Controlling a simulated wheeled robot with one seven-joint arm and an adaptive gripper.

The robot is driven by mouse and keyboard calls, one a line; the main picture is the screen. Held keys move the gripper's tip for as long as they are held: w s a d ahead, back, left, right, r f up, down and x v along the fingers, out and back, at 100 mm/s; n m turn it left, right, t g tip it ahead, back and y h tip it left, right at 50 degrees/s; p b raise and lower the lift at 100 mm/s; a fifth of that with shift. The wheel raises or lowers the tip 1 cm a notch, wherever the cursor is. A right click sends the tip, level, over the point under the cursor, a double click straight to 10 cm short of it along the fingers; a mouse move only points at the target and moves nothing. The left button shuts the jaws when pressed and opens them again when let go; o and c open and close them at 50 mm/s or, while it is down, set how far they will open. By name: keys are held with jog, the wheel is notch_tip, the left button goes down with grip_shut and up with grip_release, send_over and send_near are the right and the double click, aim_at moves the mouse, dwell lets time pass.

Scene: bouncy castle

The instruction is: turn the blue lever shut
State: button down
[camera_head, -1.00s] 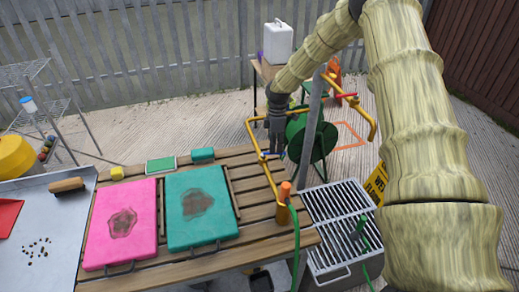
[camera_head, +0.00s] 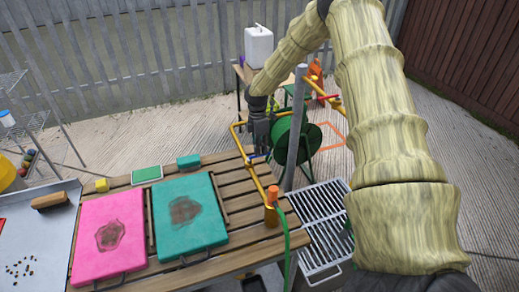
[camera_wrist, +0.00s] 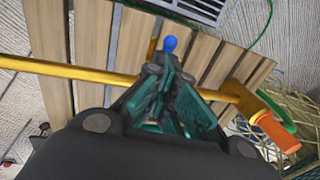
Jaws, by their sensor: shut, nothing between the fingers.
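The blue lever (camera_head: 258,156) sits on the yellow pipe (camera_head: 256,184) above the wooden slatted table. It points out to the right of the pipe, roughly crosswise to it. In the wrist view, its rounded blue end (camera_wrist: 170,44) shows just beyond my fingertips, and the rest is hidden behind the fingers. My gripper (camera_head: 258,148) hangs down at the pipe, close by the lever. In the wrist view, my gripper (camera_wrist: 172,75) is shut with nothing held. Whether it touches the lever I cannot tell.
An orange-topped post (camera_head: 271,205) with a green hose stands at the pipe's near end. A grey upright pole (camera_head: 296,130) and a green reel (camera_head: 283,136) stand right of my gripper. A red lever (camera_head: 328,97) sits farther back. Pink (camera_head: 108,235) and teal (camera_head: 190,212) boards lie left.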

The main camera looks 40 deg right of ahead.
jog(key=c, duration=1.5)
grip_release()
jog(key=shift+s+a+f, duration=0.1)
jog(key=shift+s+f, duration=0.2)
jog(key=shift+f, duration=0.15)
jog(key=w+r, duration=0.1)
jog(key=r, duration=0.2)
jog(key=w+r, duration=0.1)
jog(key=r, duration=0.3)
jog(key=w+d+r, duration=0.1)
jog(key=r, duration=0.3)
jog(key=shift+r, duration=0.2)
